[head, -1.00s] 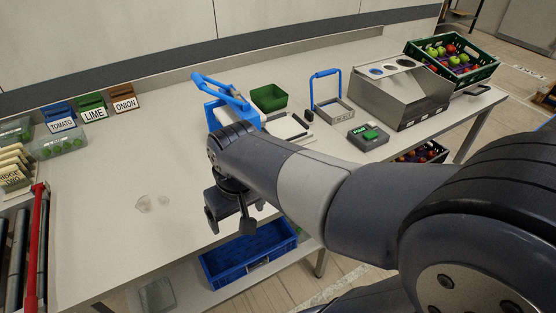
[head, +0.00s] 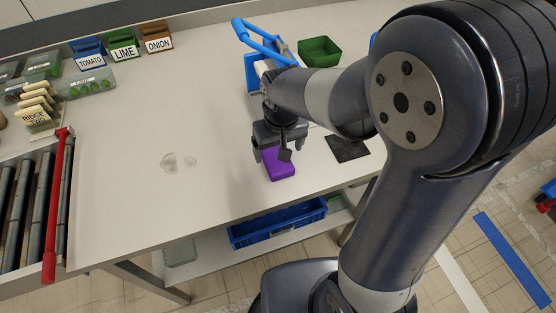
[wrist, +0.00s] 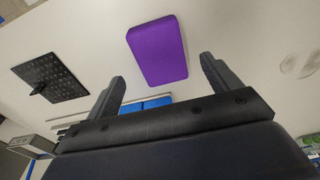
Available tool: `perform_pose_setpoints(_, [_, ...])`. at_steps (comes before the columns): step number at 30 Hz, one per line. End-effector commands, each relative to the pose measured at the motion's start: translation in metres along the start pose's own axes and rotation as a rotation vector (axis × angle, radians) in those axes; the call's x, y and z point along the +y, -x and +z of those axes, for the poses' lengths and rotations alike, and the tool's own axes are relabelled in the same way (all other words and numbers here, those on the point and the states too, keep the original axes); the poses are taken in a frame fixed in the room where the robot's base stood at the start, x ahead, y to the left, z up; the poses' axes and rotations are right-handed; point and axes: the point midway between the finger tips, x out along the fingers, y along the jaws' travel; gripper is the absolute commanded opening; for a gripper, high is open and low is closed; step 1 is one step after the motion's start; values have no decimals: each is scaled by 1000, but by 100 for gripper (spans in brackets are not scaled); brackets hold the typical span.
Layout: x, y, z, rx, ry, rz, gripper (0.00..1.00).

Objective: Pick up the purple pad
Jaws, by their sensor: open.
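The purple pad (head: 279,166) lies flat on the white table near its front edge, partly hidden behind my gripper in the head view. In the wrist view the purple pad (wrist: 157,50) shows whole, just beyond the fingertips. My gripper (head: 273,156) is above the pad in the head view. In the wrist view my gripper (wrist: 163,70) is open and empty, its two fingers apart on either side of the pad's near end, with no contact visible.
A black textured plate (head: 348,148) lies to the right of the pad. Two clear round items (head: 180,161) are to the left. A blue-handled device (head: 262,42) and a green bin (head: 319,50) stand behind. A blue crate (head: 277,222) sits on the lower shelf.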

Motion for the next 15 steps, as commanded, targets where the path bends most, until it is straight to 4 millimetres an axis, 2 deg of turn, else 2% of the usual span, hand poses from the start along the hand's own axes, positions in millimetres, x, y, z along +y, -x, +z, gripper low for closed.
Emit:
perform_pose_setpoints(7, [-1,-33,2,-4,0,0,85])
perform_pose_setpoints(15, [-1,-39,1,0,0,0,85])
